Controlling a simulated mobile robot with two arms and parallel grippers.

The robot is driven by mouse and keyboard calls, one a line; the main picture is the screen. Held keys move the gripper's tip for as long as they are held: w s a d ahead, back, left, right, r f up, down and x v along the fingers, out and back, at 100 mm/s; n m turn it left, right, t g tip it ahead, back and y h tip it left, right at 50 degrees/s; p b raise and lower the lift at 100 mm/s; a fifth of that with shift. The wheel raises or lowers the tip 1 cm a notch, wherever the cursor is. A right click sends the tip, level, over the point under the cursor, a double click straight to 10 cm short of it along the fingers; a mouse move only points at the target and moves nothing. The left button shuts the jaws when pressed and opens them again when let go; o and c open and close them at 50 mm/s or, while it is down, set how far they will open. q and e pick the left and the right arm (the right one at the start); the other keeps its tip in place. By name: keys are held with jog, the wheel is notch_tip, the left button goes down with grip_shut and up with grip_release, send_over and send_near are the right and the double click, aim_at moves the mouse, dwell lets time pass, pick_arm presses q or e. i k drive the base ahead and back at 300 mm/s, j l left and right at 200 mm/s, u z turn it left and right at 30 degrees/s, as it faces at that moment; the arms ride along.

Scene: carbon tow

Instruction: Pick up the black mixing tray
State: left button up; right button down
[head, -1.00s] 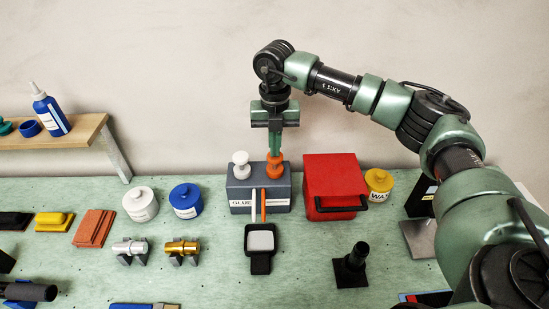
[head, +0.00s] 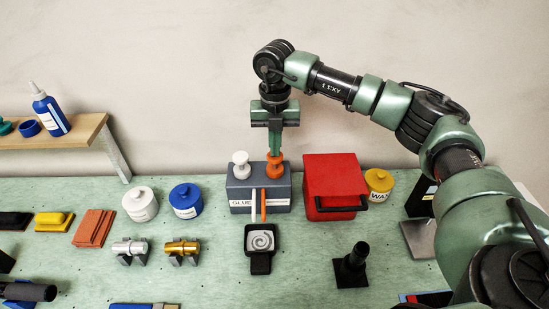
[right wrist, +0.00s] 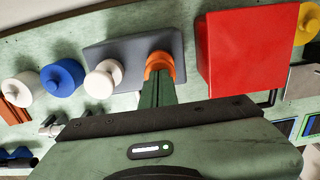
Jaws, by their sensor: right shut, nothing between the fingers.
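The black mixing tray (head: 260,262) lies on the green bench in front of the grey glue dispenser (head: 240,188). Its square pan holds a pale grey fill with a spiral swirl, and its short handle points toward me. My right gripper (head: 276,153) points down with its fingers shut, at the orange knob (head: 275,168) on top of the dispenser. The right wrist view shows the fingertips (right wrist: 157,84) against or just over the orange knob (right wrist: 159,66). The tray is not visible in that view. My left gripper is not in view.
A white knob (head: 240,165) stands beside the orange one. A red box (head: 330,183) with a black handle is right of the dispenser. Silver (head: 130,248) and gold (head: 182,248) cylinders on stands lie left of the tray; a black post (head: 352,268) stands right. Bench around the tray is clear.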

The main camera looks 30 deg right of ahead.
aim_at(260, 245)
jog(key=k, duration=2)
